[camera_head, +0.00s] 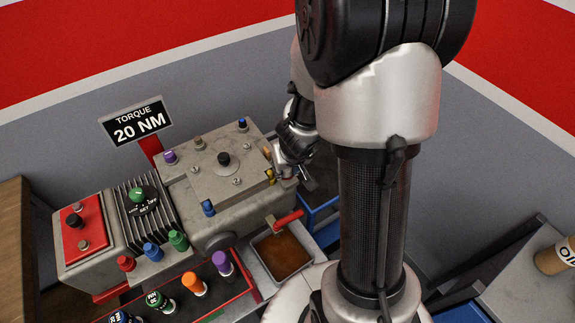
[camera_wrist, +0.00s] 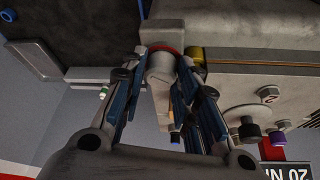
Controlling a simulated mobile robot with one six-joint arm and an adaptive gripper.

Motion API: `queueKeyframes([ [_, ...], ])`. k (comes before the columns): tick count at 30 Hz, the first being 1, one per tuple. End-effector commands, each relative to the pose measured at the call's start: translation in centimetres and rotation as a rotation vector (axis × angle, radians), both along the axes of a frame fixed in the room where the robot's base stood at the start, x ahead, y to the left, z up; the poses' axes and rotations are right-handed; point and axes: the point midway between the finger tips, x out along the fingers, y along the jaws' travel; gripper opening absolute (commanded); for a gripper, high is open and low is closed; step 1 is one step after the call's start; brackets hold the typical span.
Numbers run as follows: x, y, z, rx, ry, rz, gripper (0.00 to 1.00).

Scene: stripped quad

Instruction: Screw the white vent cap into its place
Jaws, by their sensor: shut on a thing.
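The white vent cap (camera_wrist: 159,68) shows in the wrist view between the two fingers of my gripper (camera_wrist: 160,75). The fingers are shut on its sides. A red ring (camera_wrist: 168,49) shows at its far end, against the grey machine housing (camera_wrist: 220,32). I cannot tell how deep the cap sits. In the head view my gripper (camera_head: 291,178) is at the right end of the housing (camera_head: 205,170), and the cap is mostly hidden there by the gripper.
A brass fitting (camera_wrist: 195,60) is close beside the cap. A red-handled valve (camera_head: 286,220) and a brown-filled tray (camera_head: 281,255) are below my gripper. Several coloured caps stand on the housing and on a rack (camera_head: 240,281) in front. A torque sign (camera_head: 137,121) reads 20 NM.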

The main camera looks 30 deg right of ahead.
Motion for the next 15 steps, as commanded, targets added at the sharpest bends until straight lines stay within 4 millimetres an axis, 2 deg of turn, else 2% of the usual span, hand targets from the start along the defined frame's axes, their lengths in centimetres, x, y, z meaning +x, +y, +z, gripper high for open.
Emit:
queueKeyframes([
  [15,-0.03,0.46,-0.06,0.008,0.004,-0.176,0.02],
])
